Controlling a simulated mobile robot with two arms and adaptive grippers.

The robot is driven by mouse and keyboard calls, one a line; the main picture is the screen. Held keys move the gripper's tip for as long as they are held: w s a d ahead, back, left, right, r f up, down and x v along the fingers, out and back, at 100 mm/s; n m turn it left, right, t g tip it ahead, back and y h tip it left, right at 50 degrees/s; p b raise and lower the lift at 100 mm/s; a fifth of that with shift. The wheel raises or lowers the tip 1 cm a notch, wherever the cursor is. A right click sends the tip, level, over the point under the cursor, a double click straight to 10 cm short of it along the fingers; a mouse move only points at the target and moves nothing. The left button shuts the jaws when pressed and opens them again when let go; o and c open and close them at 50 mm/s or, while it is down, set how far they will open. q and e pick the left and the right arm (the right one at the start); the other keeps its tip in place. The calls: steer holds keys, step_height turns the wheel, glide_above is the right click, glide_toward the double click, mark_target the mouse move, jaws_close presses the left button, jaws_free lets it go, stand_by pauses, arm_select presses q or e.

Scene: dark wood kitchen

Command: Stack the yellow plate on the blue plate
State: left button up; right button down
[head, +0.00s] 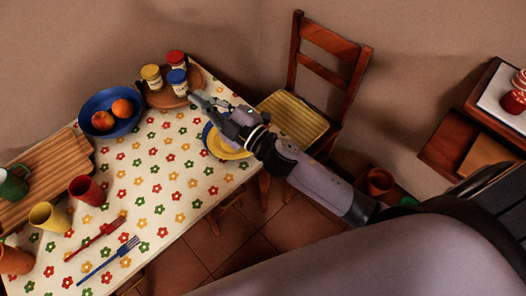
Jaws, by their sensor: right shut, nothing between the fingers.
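The yellow plate (220,150) is near the right edge of the table, partly hidden by my right gripper and arm. A strip of the blue plate (206,131) shows along its upper left side. The yellow plate appears to lie on the blue one, but the arm hides much of both, so I cannot tell how well they line up. My right gripper (196,97) is shut and empty. It reaches over the plates, its tips pointing toward the spice jars. My left gripper is not in view.
The flowered table (150,190) holds a blue fruit bowl (98,122), a round tray (157,99) with jars, a wooden board (45,172), several cups, a red fork (95,238) and a blue fork (108,262). A chair (305,105) stands close behind my right gripper.

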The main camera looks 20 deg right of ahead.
steer(key=s+a+r+n+g+y, duration=0.3)
steer(key=s+a+n+g+y, duration=0.7)
steer(key=n, duration=0.7)
step_height(320, 180, down, 7)
steer(key=s+n+g+h, duration=0.3)
steer(key=n+g+h, duration=0.2)
steer(key=g+h, duration=0.15)
steer(key=w+d+f+n+h, duration=0.1)
steer(key=d+f+h, duration=0.25)
steer(key=d, duration=0.45)
steer(key=w+d+f+h, duration=0.1)
steer(key=d+f+h, duration=0.1)
steer(key=d+h, duration=0.45)
steer(key=w+d+f+n+h, duration=0.1)
steer(key=d+f+h, duration=0.2)
steer(key=d, duration=0.6)
steer(key=w+a+f+p, duration=0.1)
steer(key=w+f+p, duration=0.3)
steer(key=f, duration=0.6)
steer(key=shift+a+g, duration=0.3)
steer(key=shift+g, duration=0.15)
